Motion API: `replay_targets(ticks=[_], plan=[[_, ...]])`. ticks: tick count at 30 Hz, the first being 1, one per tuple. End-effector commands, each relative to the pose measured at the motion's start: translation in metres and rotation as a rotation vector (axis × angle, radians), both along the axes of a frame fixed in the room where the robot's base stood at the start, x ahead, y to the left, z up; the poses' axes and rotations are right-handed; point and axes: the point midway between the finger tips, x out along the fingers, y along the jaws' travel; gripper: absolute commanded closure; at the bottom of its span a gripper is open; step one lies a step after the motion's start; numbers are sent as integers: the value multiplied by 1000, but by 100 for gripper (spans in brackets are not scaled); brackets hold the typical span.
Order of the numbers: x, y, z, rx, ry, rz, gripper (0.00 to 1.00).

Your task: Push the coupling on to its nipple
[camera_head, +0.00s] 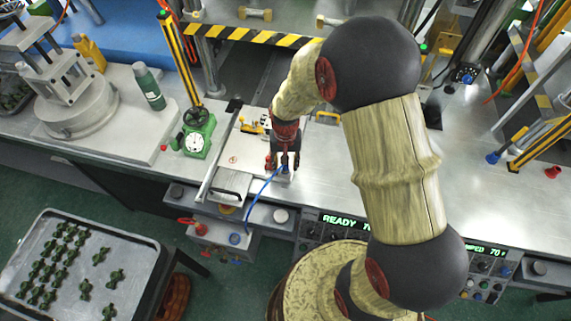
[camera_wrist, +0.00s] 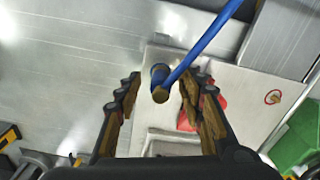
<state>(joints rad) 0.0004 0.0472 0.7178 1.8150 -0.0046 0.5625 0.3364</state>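The blue coupling (camera_wrist: 158,74) with a brass-coloured end stands near the middle of the wrist view, over a pale plate. A blue hose (camera_wrist: 205,43) runs from it to the upper right; in the head view the hose (camera_head: 262,190) hangs over the bench's front edge. My gripper (camera_wrist: 168,82) is open, one finger on each side of the coupling, with gaps visible on both sides. In the head view my gripper (camera_head: 284,160) is low over the plate and hides the coupling. I cannot make out the nipple or whether the coupling touches it.
A red part (camera_wrist: 207,108) lies close by the right finger. A green gauge stand (camera_head: 199,135) and a grey rail (camera_head: 219,155) stand left of my gripper. A tray of green parts (camera_head: 135,245) is lower left.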

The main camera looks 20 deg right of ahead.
Motion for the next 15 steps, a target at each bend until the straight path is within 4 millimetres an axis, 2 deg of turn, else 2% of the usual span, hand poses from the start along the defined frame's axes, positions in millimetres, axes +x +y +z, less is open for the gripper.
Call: replay_targets(ticks=[4, 7, 15], plan=[[0, 0, 3, 0, -1, 0, 61], [1, 0, 12, 0, -2, 0, 61], [1, 0, 64, 1, -4, 0, 61]])
